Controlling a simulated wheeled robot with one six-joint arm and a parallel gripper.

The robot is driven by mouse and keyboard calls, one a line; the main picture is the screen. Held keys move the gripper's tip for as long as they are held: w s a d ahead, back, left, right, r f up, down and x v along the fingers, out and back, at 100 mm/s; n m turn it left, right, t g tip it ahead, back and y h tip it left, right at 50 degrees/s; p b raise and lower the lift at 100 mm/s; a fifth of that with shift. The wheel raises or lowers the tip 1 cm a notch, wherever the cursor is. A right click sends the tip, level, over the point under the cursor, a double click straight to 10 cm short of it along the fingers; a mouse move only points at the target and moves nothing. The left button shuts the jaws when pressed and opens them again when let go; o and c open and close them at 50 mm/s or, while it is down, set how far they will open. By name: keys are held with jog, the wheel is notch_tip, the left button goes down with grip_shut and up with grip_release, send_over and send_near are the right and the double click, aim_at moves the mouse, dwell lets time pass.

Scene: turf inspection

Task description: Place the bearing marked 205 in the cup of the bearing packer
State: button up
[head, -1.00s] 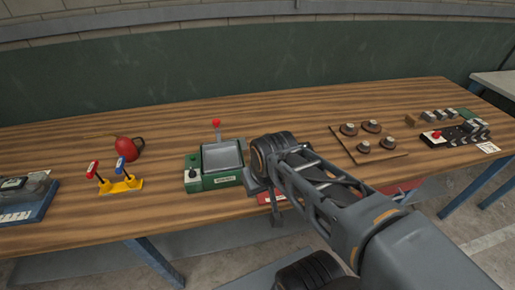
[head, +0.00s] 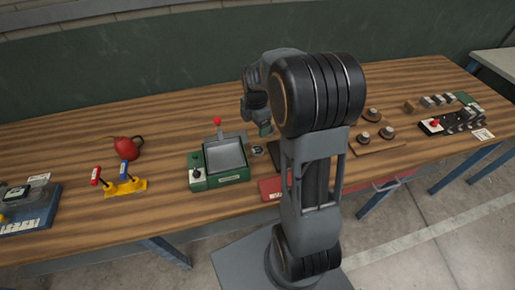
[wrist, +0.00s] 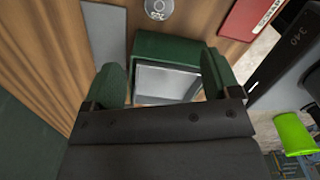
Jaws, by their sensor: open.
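A small round metal disc with a central hole, which looks like a bearing (wrist: 158,9), lies at the top edge of the wrist view. Its marking is too small to read surely. In the head view a small dark piece (head: 257,151) lies just right of the green box with a grey tray (head: 222,181). My gripper (wrist: 163,78) is open and empty, with the green box (wrist: 168,46) showing between its green-padded fingers. In the head view my gripper (head: 265,130) is over the table, partly hidden by my arm. I cannot tell which thing is the bearing packer.
A wooden board (head: 378,148) with several round pieces is partly hidden behind my arm. A red sign or box (head: 270,188) sits at the front edge. A yellow stand (head: 125,187) and red round object (head: 126,148) stand left. Bare tabletop (head: 180,125) lies behind the box.

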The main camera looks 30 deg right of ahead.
jog(key=n, duration=0.1)
send_over(257, 150)
notch_tip(257, 150, down, 8)
jog(key=shift+w+r+p, duration=0.1)
jog(key=shift+r+p, duration=0.05)
jog(key=shift+p, duration=0.25)
jog(key=shift+d+f+p, duration=0.1)
jog(key=shift+f+p, duration=0.7)
jog(key=shift+f, duration=2.5)
jog(key=c, duration=1.1)
jog(key=shift+c, duration=0.4)
jog(key=shift+r, duration=0.15)
